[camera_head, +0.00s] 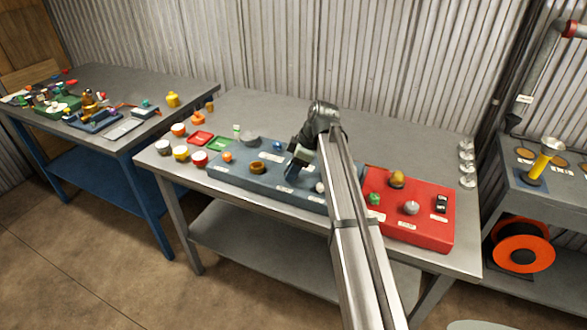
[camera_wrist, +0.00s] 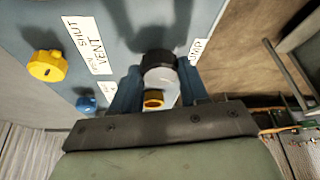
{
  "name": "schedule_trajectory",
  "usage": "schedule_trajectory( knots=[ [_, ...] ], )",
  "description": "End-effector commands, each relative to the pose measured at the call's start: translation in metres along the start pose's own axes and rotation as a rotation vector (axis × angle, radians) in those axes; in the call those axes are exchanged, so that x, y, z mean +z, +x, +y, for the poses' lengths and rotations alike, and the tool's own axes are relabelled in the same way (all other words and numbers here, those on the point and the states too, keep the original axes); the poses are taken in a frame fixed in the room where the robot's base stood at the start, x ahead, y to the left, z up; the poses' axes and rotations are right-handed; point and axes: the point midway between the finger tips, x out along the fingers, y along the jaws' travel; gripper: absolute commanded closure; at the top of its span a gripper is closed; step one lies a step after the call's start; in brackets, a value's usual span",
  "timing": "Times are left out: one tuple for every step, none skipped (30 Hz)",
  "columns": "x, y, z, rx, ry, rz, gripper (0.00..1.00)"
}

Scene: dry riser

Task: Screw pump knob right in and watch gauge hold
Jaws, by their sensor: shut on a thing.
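My gripper (camera_head: 297,165) is low over the blue panel (camera_head: 228,178) on the middle bench. In the wrist view my gripper (camera_wrist: 157,88) has its two blue fingers on either side of a grey knob with a dark top (camera_wrist: 160,72), and is shut on it. I take this to be the pump knob; its label (camera_wrist: 198,50) is too small to read surely. How far in the knob sits cannot be told. A yellow ring-like part (camera_wrist: 153,99) shows between the fingers. I cannot make out a gauge dial or its reading.
A yellow knob (camera_wrist: 47,66) by a "VENT" label and a blue knob (camera_wrist: 86,105) are left of my gripper. A red panel (camera_head: 405,232) with several fittings lies right of my arm. Jars and coloured trays crowd the bench's left end. Free bench lies behind the panels.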

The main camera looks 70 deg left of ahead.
Motion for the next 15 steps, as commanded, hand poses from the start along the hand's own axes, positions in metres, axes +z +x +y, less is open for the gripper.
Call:
schedule_trajectory(
  knots=[
    [0.0004,-0.0002,-0.0020,0.015,0.032,-0.001,0.86],
    [0.0004,-0.0002,-0.0023,0.023,0.052,-0.001,0.86],
    [0.0003,-0.0002,-0.0025,0.035,0.080,-0.001,0.86],
    [0.0003,-0.0002,-0.0026,0.044,0.102,0.000,0.86],
    [0.0002,-0.0002,-0.0028,0.052,0.123,0.000,0.86],
    [0.0000,-0.0002,-0.0030,0.064,0.151,0.000,0.86],
    [0.0000,-0.0002,-0.0030,0.073,0.171,0.000,0.86],
    [0.0000,-0.0002,-0.0031,0.081,0.192,0.000,0.86],
    [0.0001,-0.0002,-0.0034,0.091,0.218,0.000,0.86],
    [0.0001,-0.0002,-0.0033,0.100,0.236,0.000,0.86],
    [0.0001,-0.0002,-0.0033,0.108,0.254,0.000,0.86],
    [0.0000,-0.0002,-0.0034,0.117,0.278,0.000,0.86],
    [0.0000,-0.0003,-0.0035,0.123,0.294,0.000,0.86],
    [-0.0001,-0.0003,-0.0035,0.129,0.310,0.000,0.86],
    [-0.0001,-0.0003,-0.0035,0.137,0.329,0.000,0.86]
  ],
)
